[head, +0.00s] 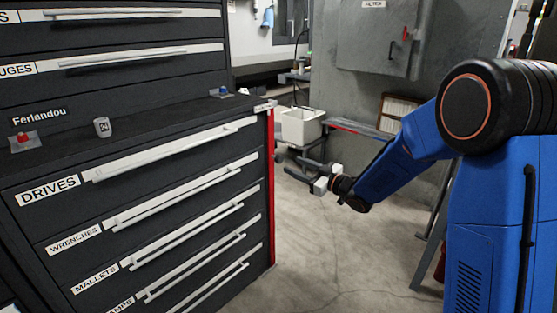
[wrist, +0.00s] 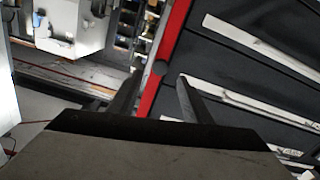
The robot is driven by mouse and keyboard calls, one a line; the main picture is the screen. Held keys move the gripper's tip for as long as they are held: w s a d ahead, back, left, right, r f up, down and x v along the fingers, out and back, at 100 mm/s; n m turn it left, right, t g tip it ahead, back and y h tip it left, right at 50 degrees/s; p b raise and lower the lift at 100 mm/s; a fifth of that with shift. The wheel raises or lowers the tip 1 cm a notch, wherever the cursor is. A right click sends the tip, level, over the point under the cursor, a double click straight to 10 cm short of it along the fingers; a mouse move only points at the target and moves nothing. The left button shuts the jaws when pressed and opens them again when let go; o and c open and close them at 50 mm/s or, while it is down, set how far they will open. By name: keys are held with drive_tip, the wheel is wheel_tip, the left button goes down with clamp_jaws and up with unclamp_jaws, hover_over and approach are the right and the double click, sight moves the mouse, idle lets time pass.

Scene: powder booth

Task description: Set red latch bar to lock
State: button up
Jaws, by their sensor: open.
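A red bar (head: 271,190) runs upright along the right front edge of the dark drawer cabinet (head: 150,150). A pale tag sits at its top. My gripper (head: 328,179) is open and empty, to the right of the red bar and apart from it. In the wrist view the red bar (wrist: 170,45) runs slanted, and its lower part lies in line with the gap between my fingers (wrist: 160,82). A dark round spot shows beside the bar there. I cannot tell from these views whether the bar is locked.
Long white handles stick out from the drawers. A white bin (head: 301,126) and a grey filter housing (head: 375,40) stand behind. The floor (head: 330,250) before the cabinet is clear.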

sight(281, 160)
drive_tip(key=x, duration=0.9)
drive_tip(key=shift+w+a, duration=0.1)
drive_tip(key=shift+c, duration=0.7)
clamp_jaws()
